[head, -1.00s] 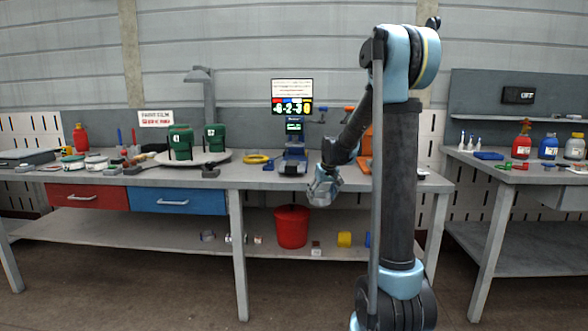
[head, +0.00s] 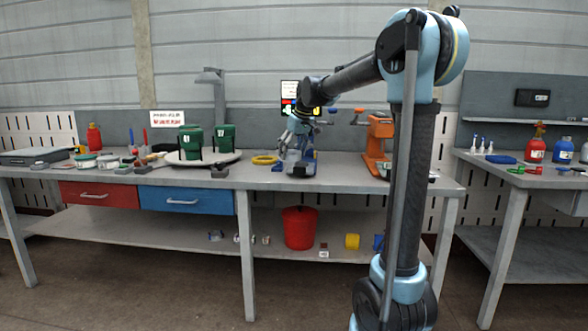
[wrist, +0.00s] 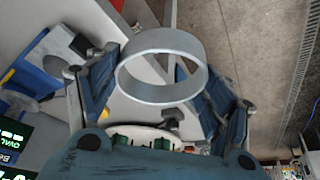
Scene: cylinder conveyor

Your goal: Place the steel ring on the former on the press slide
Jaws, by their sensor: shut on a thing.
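My gripper (wrist: 158,78) is shut on the steel ring (wrist: 165,42), a plain silver band held between the two blue fingers in the wrist view. The ring is tilted to the camera and its open middle shows. In the head view my gripper (head: 297,130) is over the blue press (head: 306,158) on the bench; the ring is too small to make out there. In the wrist view a blue part of the press (wrist: 30,75) is at the left, apart from the ring. I cannot clearly make out the former or the slide.
A screen (head: 289,88) stands behind the press. A yellow coil (head: 265,160) lies to its left and an orange machine (head: 378,140) stands to its right. Green containers (head: 190,140) stand on a round plate farther left. A red bucket (head: 299,228) is on the lower shelf.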

